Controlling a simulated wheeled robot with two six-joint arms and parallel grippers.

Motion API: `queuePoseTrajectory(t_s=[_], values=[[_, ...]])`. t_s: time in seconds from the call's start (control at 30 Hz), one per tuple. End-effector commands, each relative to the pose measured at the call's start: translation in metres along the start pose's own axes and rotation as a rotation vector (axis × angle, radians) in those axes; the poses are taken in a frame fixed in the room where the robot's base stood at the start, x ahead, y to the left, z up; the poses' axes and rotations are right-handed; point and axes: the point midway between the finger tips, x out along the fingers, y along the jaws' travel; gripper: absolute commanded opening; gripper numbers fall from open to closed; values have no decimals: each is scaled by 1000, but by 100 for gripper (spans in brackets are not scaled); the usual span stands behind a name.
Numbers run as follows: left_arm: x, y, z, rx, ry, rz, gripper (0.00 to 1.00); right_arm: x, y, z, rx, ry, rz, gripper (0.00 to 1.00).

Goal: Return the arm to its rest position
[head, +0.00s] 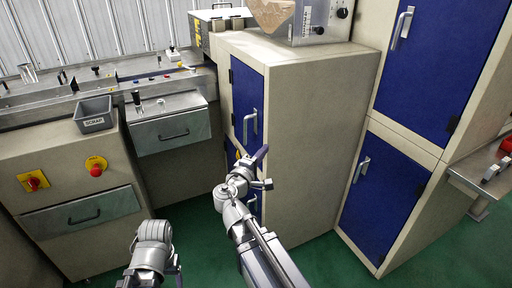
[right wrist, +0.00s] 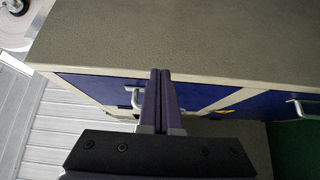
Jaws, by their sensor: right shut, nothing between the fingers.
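My right gripper (head: 261,155) is shut and empty in the head view, raised in front of the beige cabinet with blue doors. In the right wrist view its two dark fingers (right wrist: 161,75) are pressed together with nothing between them. They overlap the image of a blue cabinet door and its handle; I cannot tell the gap to it. My left arm (head: 151,250) shows only in part at the bottom of the head view. The left gripper itself is not visible.
The beige cabinet (head: 310,140) stands close to my right arm. A machine bench with a grey scrap bin (head: 94,115) and a drawer (head: 172,131) is at left. Tall blue-doored cabinets (head: 372,195) and a metal table (head: 484,175) stand at right. Green floor (head: 320,262) is clear between.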

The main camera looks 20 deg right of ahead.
Motion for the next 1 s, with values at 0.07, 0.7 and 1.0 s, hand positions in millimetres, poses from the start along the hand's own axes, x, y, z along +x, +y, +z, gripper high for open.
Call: queuePoseTrajectory(t_s=[0.07, 0.7, 1.0], values=[[0, 0, 0, 0, 0, 0, 71, -4, 0, 6, 0, 1, 0, 0], [-72, -7, 4, 0, 0, 0, 71, -42, 4, 7, 176, -93, -312, 0], [-169, -16, 10, -1, 0, 0, 71, -181, -16, -10, 298, -259, -981, 0]])
